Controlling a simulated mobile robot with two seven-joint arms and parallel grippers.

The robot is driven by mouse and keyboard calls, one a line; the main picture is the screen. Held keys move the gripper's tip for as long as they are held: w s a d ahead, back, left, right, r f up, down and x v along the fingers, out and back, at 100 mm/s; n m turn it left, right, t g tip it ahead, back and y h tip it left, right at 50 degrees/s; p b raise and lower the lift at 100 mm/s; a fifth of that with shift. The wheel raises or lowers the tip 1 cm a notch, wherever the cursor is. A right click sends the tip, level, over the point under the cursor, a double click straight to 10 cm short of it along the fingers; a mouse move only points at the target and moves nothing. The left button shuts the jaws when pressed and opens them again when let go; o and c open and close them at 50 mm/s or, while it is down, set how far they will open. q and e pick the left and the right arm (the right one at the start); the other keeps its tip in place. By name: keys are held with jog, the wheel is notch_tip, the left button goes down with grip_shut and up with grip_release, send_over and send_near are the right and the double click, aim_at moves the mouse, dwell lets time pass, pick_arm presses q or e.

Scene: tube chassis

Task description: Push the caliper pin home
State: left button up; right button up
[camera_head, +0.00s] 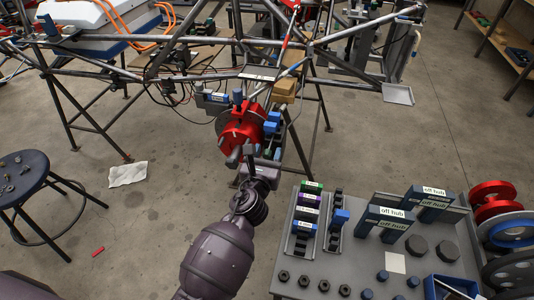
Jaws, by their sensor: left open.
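A red brake disc or hub (241,128) is mounted at the end of the tube chassis, near the middle of the view. Blue and grey blocks, perhaps the caliper (271,123), sit at its right side. My left gripper (249,157) is open just below and in front of the red disc, overlapping its lower edge in the picture. I cannot tell whether it touches it. The caliper pin is too small or hidden behind my gripper to make out. My right gripper is not in view.
The tube chassis (180,73) spans the back on stands. A grey parts table (330,270) at lower right holds blue "off hub" blocks (388,219), racks and nuts. Wheels (493,200) stand at right. A stool (22,178) is at left. Floor between is mostly clear.

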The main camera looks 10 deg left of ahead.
aim_at(268, 151)
pick_arm(q)
jog(key=c, duration=0.7)
grip_shut()
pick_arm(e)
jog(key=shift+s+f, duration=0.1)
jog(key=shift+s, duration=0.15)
pick_arm(q)
jog(key=shift+w, duration=1.5)
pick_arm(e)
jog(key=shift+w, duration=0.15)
pick_arm(q)
jog(key=o, duration=0.7)
grip_release()
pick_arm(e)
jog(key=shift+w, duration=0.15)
